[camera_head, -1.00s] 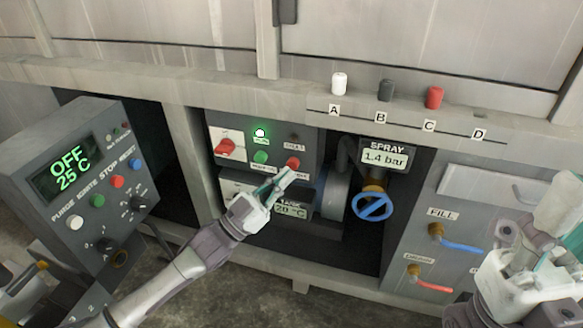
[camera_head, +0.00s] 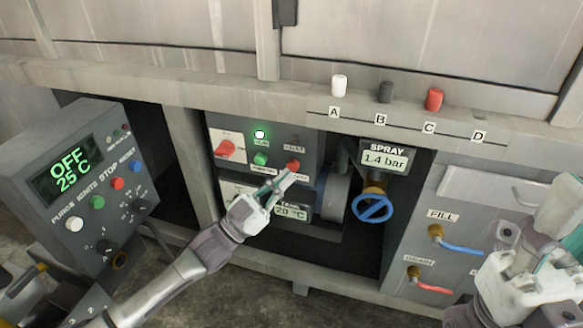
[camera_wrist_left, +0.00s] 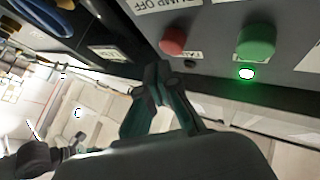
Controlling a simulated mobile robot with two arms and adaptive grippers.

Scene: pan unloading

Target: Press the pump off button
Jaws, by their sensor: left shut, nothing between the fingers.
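The pump panel (camera_head: 276,140) is a grey box in the bay under the ledge. Its red pump off button (camera_head: 293,166) is at the lower right, beside the green button (camera_head: 260,159). A lamp (camera_head: 260,134) above the green button glows green. My left gripper (camera_head: 287,177) is shut and empty, its tips just below the red button. In the left wrist view the red button (camera_wrist_left: 173,40) stands next to the "PUMP OFF" label, with the fingertips (camera_wrist_left: 158,70) close to it; contact cannot be told. My right gripper (camera_head: 545,245) is at the right edge, its jaws unclear.
A red rotary switch (camera_head: 225,147) is on the panel's left. A blue valve wheel (camera_head: 372,207) and a spray gauge (camera_head: 385,157) are to the right. A control box (camera_head: 85,190) reading "OFF 25 C" stands at the left.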

